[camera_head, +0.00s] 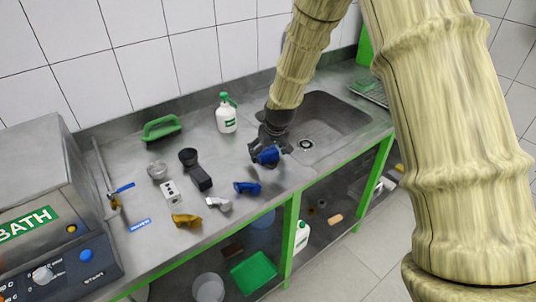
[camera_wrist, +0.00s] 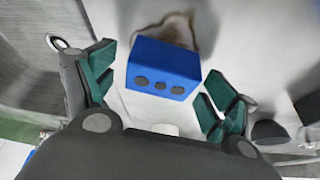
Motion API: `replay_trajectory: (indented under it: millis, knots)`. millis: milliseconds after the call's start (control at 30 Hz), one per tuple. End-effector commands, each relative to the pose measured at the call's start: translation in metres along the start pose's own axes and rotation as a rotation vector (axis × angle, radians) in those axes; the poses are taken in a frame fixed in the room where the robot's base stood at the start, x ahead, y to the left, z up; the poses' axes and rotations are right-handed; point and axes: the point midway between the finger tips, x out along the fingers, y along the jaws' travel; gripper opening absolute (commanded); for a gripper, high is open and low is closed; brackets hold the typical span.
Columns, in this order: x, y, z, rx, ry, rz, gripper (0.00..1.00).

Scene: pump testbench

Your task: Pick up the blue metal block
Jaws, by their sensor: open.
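The blue metal block (camera_wrist: 160,70) shows in the wrist view as a box with several dark round holes in its near face. It lies between and a little beyond the two green-padded fingers of my gripper (camera_wrist: 158,88), with gaps visible on both sides. In the head view, the block (camera_head: 267,155) is at my gripper (camera_head: 264,150), beside the sink's left edge, and is partly hidden by the fingers. My gripper is open. I cannot tell how far its fingertips are above the worktop.
A blue part (camera_head: 247,187), a silver part (camera_head: 219,204) and a yellow part (camera_head: 187,220) lie on the worktop nearby. A white bottle (camera_head: 226,116) stands behind, left of my gripper. The sink (camera_head: 325,120) is to the right. The bath machine (camera_head: 45,215) stands far left.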

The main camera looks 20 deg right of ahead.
Motion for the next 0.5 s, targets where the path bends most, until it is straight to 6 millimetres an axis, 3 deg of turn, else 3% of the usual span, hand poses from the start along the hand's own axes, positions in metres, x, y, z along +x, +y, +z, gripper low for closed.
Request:
replay_trajectory:
  millis: [167,433,500]
  knots:
    - [-0.0002,0.0000,-0.0002,0.000,0.000,0.000,0.82]
    - [-0.0004,0.0001,-0.0002,0.000,0.000,0.000,0.33]
    - [-0.0007,0.0002,-0.0006,0.000,0.001,0.000,0.28]
